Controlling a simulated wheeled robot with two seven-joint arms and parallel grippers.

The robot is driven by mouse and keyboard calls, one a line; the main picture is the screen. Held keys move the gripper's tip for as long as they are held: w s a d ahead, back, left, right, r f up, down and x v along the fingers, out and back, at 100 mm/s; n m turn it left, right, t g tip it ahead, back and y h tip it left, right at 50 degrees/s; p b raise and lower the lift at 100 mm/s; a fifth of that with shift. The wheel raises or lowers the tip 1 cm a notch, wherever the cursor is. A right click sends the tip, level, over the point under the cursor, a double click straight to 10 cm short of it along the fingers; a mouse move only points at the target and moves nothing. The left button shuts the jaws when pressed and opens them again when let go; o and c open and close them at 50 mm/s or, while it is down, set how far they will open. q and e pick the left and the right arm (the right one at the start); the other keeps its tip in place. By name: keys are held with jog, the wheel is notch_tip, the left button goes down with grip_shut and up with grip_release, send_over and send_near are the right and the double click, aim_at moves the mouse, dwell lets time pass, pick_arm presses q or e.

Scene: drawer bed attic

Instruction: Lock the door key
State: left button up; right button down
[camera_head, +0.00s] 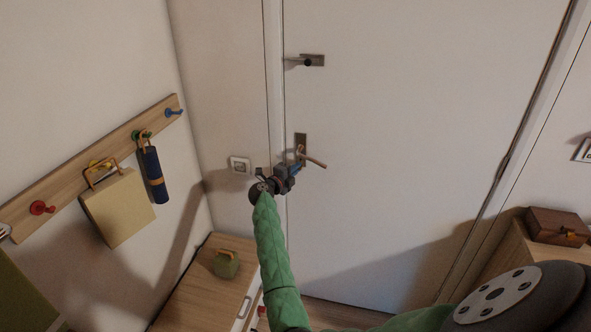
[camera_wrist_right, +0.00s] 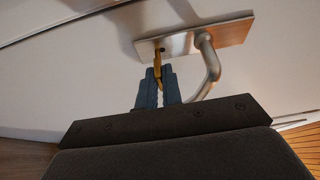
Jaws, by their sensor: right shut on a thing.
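The white door (camera_head: 420,140) is closed. Its lower metal handle plate (camera_head: 301,139) carries a curved lever handle (camera_head: 313,160). In the right wrist view the plate (camera_wrist_right: 225,33) is tilted, and the lever (camera_wrist_right: 209,68) curves down to the right of my fingers. My right gripper (camera_head: 292,170) is at the lower plate. In the wrist view my right gripper (camera_wrist_right: 157,84) is shut on a brass-yellow key (camera_wrist_right: 157,65). The key's tip is at the dark keyhole in the plate; how deep it sits cannot be told. My left gripper is not in view.
A second handle (camera_head: 308,61) sits higher on the door. A wall socket (camera_head: 240,165) is left of the frame. A hook rail (camera_head: 90,170) holds a beige bag (camera_head: 117,207) and blue umbrella (camera_head: 154,175). A brown box (camera_head: 556,226) stands right.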

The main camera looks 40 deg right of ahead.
jog(key=c, duration=1.6)
grip_release()
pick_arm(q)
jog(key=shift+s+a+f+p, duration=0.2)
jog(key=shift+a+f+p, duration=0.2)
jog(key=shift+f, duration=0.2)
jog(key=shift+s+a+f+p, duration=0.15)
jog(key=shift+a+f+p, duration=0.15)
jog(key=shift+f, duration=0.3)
pick_arm(e)
jog(key=shift+o, duration=0.2)
jog(key=v, duration=0.7)
jog(key=shift+a, duration=0.35)
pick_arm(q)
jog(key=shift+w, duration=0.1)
pick_arm(e)
jog(key=shift+s, duration=0.1)
